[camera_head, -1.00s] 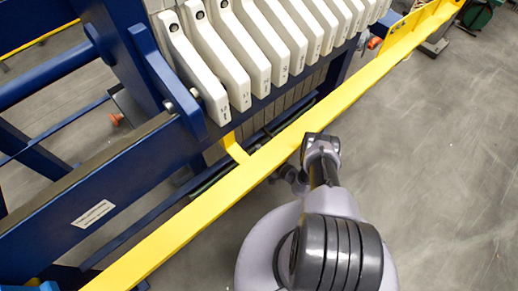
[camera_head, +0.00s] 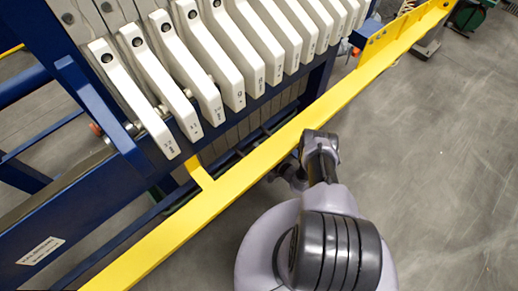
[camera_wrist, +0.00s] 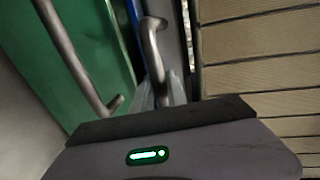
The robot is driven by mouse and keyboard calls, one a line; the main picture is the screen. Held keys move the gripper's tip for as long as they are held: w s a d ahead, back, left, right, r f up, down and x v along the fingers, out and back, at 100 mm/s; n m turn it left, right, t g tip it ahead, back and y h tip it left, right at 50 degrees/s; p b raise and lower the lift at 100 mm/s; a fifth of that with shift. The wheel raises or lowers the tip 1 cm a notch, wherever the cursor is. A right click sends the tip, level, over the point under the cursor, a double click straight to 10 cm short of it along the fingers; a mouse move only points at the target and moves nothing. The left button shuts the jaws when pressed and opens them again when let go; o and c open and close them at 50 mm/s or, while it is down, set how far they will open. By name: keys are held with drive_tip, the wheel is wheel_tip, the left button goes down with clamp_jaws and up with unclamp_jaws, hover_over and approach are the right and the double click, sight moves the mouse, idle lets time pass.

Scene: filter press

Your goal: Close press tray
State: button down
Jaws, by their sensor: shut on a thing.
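In the wrist view my gripper (camera_wrist: 165,100) shows mostly as its dark housing edge, and its fingers are hard to make out. A curved grey metal handle (camera_wrist: 153,45) runs down to it, and the gripper is shut on that handle. Beside it on the left is a green panel (camera_wrist: 95,40), perhaps the press tray, with a second metal bar (camera_wrist: 70,50) across it. In the head view my gripper (camera_head: 288,178) is low beside the yellow rail, small and partly hidden by my arm. The tray is not clearly visible there.
The filter press has a row of white plates (camera_head: 215,85) over a dark blue frame (camera_head: 60,185). A long yellow rail (camera_head: 245,175) runs diagonally between the press and my arm. Tan slats (camera_wrist: 260,60) fill the wrist view's right. Grey floor (camera_head: 440,170) is clear at right.

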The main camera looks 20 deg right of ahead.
drive_tip(key=shift+w+d, duration=0.1)
drive_tip(key=shift+d, duration=0.1)
drive_tip(key=c, duration=1.3)
unclamp_jaws()
drive_tip(key=shift+c, duration=0.2)
drive_tip(key=p+v, duration=0.4)
drive_tip(key=v, duration=1.3)
drive_tip(key=shift+s, duration=0.25)
drive_tip(key=shift+d, duration=0.1)
